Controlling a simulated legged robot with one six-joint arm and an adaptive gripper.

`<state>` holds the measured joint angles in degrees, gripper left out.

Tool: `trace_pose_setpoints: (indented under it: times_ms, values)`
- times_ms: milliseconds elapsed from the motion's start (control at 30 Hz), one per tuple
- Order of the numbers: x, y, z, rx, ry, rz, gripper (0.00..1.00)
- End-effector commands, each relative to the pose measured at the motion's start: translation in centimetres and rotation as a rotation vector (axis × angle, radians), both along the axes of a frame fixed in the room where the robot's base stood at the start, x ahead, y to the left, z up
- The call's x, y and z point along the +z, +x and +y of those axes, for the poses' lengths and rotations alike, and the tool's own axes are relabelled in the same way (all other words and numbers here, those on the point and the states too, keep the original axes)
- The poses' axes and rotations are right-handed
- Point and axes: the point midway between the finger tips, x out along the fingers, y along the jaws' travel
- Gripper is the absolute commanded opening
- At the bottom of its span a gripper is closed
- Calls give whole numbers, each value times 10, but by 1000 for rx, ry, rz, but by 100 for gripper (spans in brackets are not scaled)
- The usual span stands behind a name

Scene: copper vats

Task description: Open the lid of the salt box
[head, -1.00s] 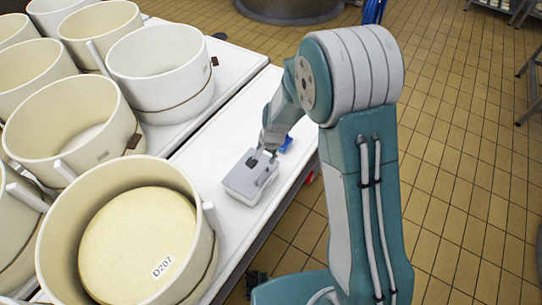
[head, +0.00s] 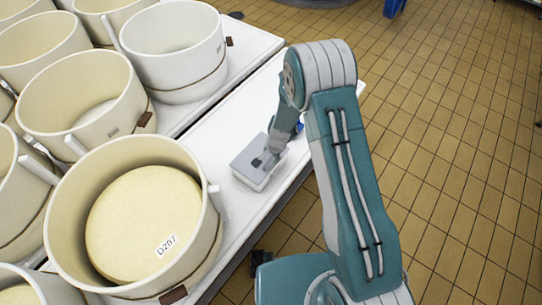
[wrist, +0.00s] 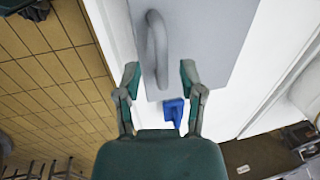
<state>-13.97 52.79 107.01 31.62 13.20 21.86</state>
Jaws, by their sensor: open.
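The salt box (head: 247,170) is a light grey box with a flat lid. It stands on the white table, near its right edge, in the head view. In the wrist view its grey lid (wrist: 215,35) fills the top middle and carries a raised grey bar handle (wrist: 157,50). My gripper (head: 267,160) is at the lid's right part in the head view. In the wrist view my gripper (wrist: 159,75) is open, with one finger on each side of the handle's near end. I cannot tell whether the fingers touch it. The lid looks shut.
A small blue object (wrist: 173,108) lies beside the box. Several large cream round moulds crowd the left; one holds a cheese disc marked D207 (head: 142,220). Tiled floor (head: 450,130) lies right.

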Motion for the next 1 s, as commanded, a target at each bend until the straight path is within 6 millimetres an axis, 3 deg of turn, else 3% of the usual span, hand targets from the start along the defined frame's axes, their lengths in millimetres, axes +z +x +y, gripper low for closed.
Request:
trace_pose_setpoints:
  times_ms: [333, 433, 467, 1000]
  values:
    - [-5, 1, 1, 2, 0, -2, 51]
    - [-4, 1, 0, 2, 1, -2, 7]
    - [-4, 1, 0, 2, 1, -2, 0]
    - [-2, 2, 2, 3, -16, 8, 0]
